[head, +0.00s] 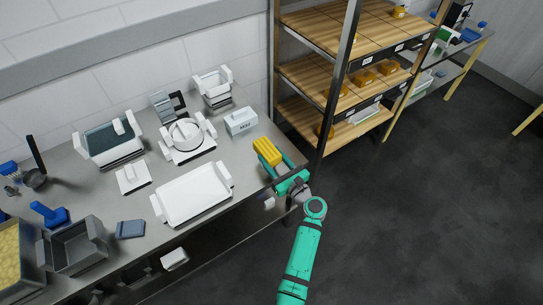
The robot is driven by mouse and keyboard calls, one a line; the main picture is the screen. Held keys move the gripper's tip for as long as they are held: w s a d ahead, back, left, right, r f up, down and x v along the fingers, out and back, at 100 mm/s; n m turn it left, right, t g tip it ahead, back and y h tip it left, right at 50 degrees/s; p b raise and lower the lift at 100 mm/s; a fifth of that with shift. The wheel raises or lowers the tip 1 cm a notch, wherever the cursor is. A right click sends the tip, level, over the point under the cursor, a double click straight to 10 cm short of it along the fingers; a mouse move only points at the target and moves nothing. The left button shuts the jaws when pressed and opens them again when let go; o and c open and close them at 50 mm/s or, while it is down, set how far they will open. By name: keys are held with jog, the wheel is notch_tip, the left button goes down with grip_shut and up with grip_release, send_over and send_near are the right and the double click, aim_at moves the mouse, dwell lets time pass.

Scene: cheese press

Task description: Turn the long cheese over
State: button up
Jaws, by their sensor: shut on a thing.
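The long cheese (267,152) is a yellow, ridged block at the right end of the steel table. My gripper (279,169) is shut on it, at its near end. The cheese points away from my gripper toward the back left, and it looks tilted. I cannot tell whether it touches the table top or is held just above it. Its underside and the part between the fingers are hidden.
A white tray (194,195) lies left of my gripper, and a white box (241,121) stands behind the cheese. White moulds crowd the back of the table (139,207). A wooden shelf rack (345,75) with cheeses stands close on the right.

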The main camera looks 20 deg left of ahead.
jog(key=shift+f, duration=0.25)
dwell(0.7)
jog(key=o, duration=1.3)
jog(key=shift+c, duration=0.2)
jog(key=shift+f, duration=0.1)
jog(key=shift+s+d, duration=0.1)
jog(key=v, duration=0.8)
jog(key=shift+s+d, duration=0.25)
jog(key=shift+d, duration=0.1)
